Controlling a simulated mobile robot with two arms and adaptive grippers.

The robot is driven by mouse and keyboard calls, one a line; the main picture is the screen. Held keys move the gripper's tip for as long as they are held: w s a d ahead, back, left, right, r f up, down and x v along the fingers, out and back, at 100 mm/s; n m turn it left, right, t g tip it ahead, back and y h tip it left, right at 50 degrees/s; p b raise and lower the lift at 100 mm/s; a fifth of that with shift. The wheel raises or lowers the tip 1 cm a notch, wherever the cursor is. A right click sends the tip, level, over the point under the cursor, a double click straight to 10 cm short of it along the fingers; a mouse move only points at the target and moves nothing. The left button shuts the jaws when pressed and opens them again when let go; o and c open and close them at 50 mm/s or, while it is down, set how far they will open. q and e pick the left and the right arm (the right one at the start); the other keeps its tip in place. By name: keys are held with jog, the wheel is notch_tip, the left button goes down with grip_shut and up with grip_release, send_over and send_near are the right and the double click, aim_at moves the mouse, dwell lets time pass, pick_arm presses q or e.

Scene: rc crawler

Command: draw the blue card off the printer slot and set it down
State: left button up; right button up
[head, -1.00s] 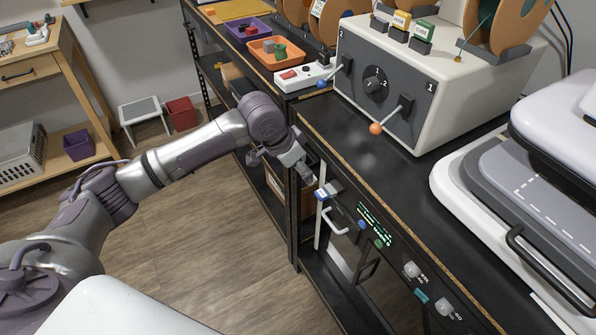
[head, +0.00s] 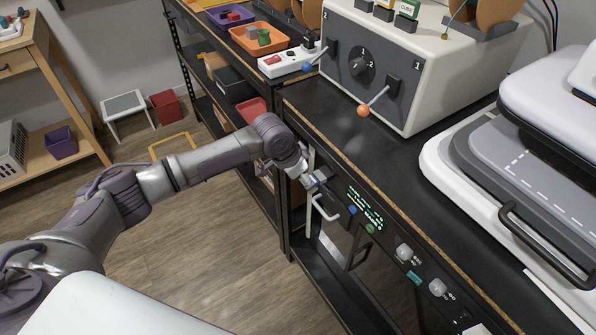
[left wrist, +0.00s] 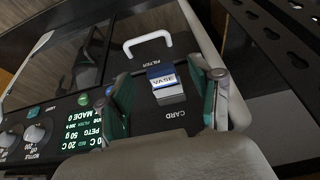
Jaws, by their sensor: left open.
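The blue card (left wrist: 163,80), with a white label reading VASE, stands in the slot marked CARD on the printer's dark front panel (left wrist: 155,118). My left gripper (left wrist: 168,90) is open in the left wrist view, with one finger on each side of the card. Gaps show between the fingers and the card. In the head view my left gripper (head: 309,181) is at the printer front (head: 385,238), and a small part of the card (head: 322,176) shows beside it. My right gripper is in neither view.
A white handle (left wrist: 148,44) marked FILTER is close to the card. A green display (left wrist: 90,128) and knobs (left wrist: 38,132) are along the panel. A white box with levers (head: 400,60) stands on the black top. Floor (head: 200,230) is clear below my arm.

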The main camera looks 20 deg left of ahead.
pick_arm(q)
jog(key=shift+w+d+f, duration=0.1)
jog(key=shift+f, duration=0.25)
jog(key=shift+c, duration=0.3)
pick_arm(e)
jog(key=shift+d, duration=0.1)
pick_arm(q)
jog(key=c, duration=1.1)
jog(key=shift+s+a+p, duration=0.6)
jog(key=shift+s+p, duration=0.15)
jog(key=shift+p, duration=0.2)
jog(key=shift+s+a+p, duration=0.55)
jog(key=shift+s+p, duration=0.2)
jog(key=shift+p, duration=0.2)
jog(key=shift+c, duration=0.2)
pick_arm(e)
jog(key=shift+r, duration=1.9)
